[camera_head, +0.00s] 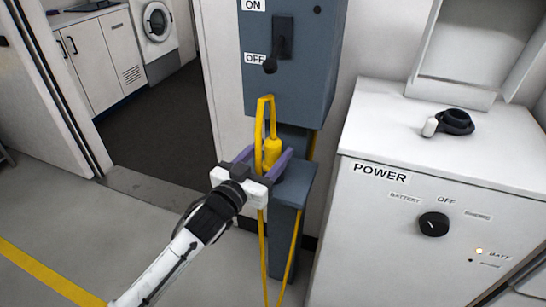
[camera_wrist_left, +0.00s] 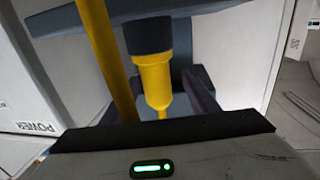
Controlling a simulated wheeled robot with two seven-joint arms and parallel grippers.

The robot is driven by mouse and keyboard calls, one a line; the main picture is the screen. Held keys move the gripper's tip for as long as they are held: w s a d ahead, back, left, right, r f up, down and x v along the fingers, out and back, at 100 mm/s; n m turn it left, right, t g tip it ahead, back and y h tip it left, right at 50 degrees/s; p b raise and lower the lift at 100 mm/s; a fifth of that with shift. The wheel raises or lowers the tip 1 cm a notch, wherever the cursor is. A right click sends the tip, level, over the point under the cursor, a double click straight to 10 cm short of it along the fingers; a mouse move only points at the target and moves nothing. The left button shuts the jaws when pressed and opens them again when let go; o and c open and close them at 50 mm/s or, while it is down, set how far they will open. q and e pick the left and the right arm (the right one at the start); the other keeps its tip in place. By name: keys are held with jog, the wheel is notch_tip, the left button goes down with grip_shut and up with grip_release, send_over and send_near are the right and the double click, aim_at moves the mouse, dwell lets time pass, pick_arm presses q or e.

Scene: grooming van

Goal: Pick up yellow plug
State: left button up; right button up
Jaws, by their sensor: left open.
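The yellow plug (camera_head: 272,150) hangs upright in front of the blue-grey post, below the switch box. In the left wrist view the plug (camera_wrist_left: 154,75) has a black end and a yellow body that narrows into a cord. My left gripper (camera_head: 269,155) has its purple fingers spread, one on each side of the plug. In the wrist view there are gaps between the plug and both fingers, so it is not gripped. A yellow cable (camera_wrist_left: 101,50) passes close to the left finger in that view. My right gripper is not in view.
The blue-grey switch box (camera_head: 291,70) has a lever at OFF. Yellow cable (camera_head: 262,240) loops above the plug and runs down by the post (camera_head: 284,240). A white POWER cabinet (camera_head: 390,260) with a dial stands close on the right. Open floor (camera_head: 60,210) lies left.

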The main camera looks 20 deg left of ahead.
pick_arm(q)
jog(key=w, duration=0.1)
jog(key=w+d, duration=0.1)
jog(key=w, duration=0.2)
jog(key=shift+w+d+f, duration=0.2)
jog(key=shift+w+f, duration=0.05)
jog(key=shift+w, duration=0.1)
jog(key=c, duration=1.3)
